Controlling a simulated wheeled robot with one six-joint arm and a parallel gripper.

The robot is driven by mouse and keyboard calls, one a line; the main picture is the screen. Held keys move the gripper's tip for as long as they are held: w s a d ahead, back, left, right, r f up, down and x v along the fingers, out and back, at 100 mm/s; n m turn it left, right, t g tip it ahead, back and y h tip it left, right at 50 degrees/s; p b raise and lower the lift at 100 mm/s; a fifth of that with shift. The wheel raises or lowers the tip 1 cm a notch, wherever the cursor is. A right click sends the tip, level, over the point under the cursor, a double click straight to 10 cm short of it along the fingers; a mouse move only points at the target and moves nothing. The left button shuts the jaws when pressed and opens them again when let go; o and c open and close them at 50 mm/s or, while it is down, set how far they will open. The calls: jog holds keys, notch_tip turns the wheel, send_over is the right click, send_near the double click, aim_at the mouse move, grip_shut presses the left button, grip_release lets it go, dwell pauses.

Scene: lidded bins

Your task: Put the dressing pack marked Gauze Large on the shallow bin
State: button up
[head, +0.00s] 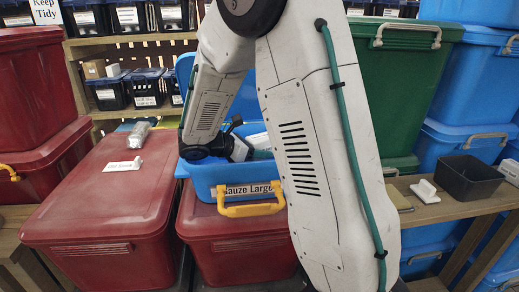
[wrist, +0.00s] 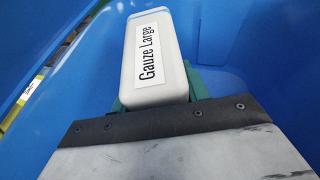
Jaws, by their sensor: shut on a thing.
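The dressing pack (wrist: 152,55) is a white block with a "Gauze Large" label, seen in the wrist view. My gripper (wrist: 155,100) is shut on it, with teal finger parts showing at its sides. In the head view my gripper (head: 258,154) is down inside an open blue bin (head: 207,184), whose front label reads "Gauze Large". Blue walls surround the pack in the wrist view. My arm hides part of this bin. A low black open tray (head: 468,182), the only shallow bin I make out, stands on the wooden shelf at right.
The blue bin has a yellow handle (head: 250,209) and sits on a red bin (head: 240,240). A closed red bin (head: 95,215) at left carries small items. A green bin (head: 405,85) and blue bins (head: 470,80) stand behind at right.

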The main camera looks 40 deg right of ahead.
jog(key=o, duration=1)
jog(key=shift+s+f, duration=0.15)
jog(key=shift+f, duration=0.05)
jog(key=shift+r, duration=0.1)
jog(key=r+v, duration=0.1)
jog(key=v, duration=0.7)
jog(key=shift+d, duration=0.15)
